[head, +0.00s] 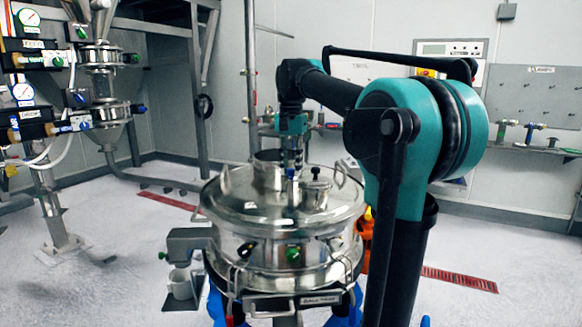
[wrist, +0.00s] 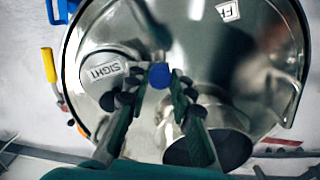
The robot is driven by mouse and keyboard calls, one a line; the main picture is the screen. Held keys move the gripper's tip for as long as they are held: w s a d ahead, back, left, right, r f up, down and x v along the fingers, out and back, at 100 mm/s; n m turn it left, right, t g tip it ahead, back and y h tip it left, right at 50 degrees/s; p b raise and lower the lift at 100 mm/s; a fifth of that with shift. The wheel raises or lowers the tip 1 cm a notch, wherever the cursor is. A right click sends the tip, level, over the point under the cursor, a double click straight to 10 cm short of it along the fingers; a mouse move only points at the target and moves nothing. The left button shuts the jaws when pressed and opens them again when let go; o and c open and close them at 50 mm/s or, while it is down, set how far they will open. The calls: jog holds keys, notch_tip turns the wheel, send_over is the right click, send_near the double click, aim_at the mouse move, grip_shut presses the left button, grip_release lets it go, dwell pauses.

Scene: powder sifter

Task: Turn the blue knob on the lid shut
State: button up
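The blue knob (wrist: 160,75) sits on the shiny steel lid (wrist: 235,70), between the tips of my gripper's two fingers. My gripper (wrist: 160,80) points down at the lid, with one green and black finger on each side of the knob. The fingertips are very close to the knob; I cannot tell whether they press on it. In the head view, my gripper (head: 291,168) is over the middle of the round lid (head: 240,205), and a bit of blue knob (head: 291,173) shows below it. The knob's stem is hidden.
A round port marked SIGHT (wrist: 105,70) and an open steel pipe stub (wrist: 225,150) flank my fingers. In the head view, a small black-topped fitting (head: 315,185) and loop handles rise from the lid. A metal frame with gauges (head: 30,60) stands at left.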

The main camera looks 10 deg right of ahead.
aim_at(291, 169)
grip_shut()
jog(key=shift+n, duration=2.3)
jog(key=o, duration=0.8)
grip_release()
jog(key=shift+r, duration=0.1)
notch_tip(291, 169, up, 12)
